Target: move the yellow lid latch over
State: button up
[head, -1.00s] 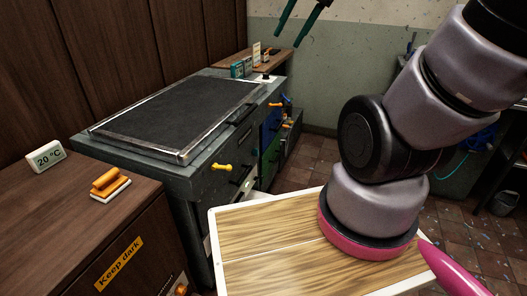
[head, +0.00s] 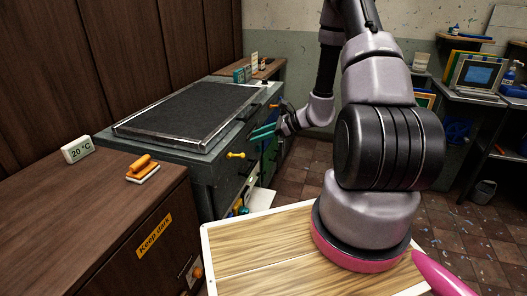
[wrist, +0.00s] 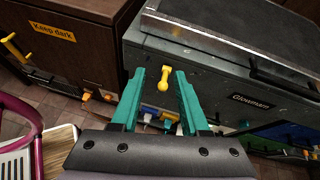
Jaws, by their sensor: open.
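The yellow lid latch (head: 236,155) is a small knobbed lever on the front of the grey-green cabinet, below its dark lid (head: 190,110). In the wrist view the latch (wrist: 163,88) appears in the gap between the two teal fingers, with its round knob end downward. My gripper (head: 252,136) is open and empty, with its fingers pointing at the cabinet front. In the head view the fingertips are a little above and right of the latch. I cannot tell how far the fingertips are from it; no contact shows.
A wooden cabinet with a "Keep dark" label (head: 154,236) stands at the left, bearing an orange-handled block (head: 143,168) and a "20 °C" display (head: 78,149). A black handle (wrist: 282,77) is right of the latch. A wood-topped surface (head: 250,240) is in front.

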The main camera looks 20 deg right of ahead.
aim_at(236, 156)
notch_tip(236, 156, down, 7)
jog(key=d+m+t, duration=0.1)
jog(key=d+m, duration=0.1)
jog(key=m, duration=0.1)
jog(key=x, duration=0.8)
jog(key=shift+w+h, duration=0.2)
jog(key=shift+h, duration=0.2)
jog(key=shift+d+f, duration=0.1)
grip_shut()
